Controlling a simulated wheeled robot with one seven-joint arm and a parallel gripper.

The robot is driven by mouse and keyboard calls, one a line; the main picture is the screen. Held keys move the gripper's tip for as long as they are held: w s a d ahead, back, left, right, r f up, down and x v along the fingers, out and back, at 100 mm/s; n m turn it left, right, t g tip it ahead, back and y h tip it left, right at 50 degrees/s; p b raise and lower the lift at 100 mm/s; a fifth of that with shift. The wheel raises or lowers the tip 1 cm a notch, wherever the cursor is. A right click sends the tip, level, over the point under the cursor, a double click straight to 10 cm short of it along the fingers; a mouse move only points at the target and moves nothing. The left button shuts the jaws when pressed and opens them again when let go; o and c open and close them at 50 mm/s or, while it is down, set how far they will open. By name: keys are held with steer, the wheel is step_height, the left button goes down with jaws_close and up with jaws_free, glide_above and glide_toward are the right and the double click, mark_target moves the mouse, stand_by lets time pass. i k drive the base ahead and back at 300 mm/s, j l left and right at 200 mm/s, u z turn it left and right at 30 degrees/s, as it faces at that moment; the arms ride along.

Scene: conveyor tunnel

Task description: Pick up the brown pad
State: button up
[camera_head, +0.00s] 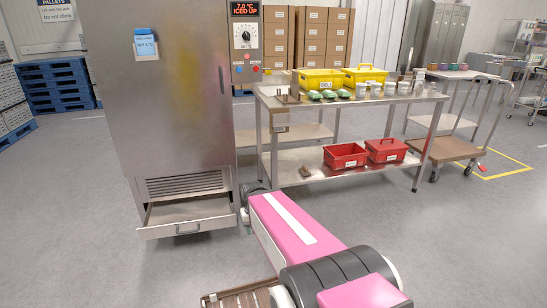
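My gripper's fingers do not show.
Two red bins (345,156) (386,150) share the lower shelf. Yellow bins (320,81), green items and white cups stand on top. A steel cabinet (165,95) with an open bottom drawer (187,216) stands left. A cart (455,147) stands right.

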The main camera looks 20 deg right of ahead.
mark_target(304, 171)
steer(key=i+j+z, duration=0.25)
steer(key=i+z, duration=0.2)
steer(key=i+j+z, duration=0.6)
steer(key=j+z, duration=0.3)
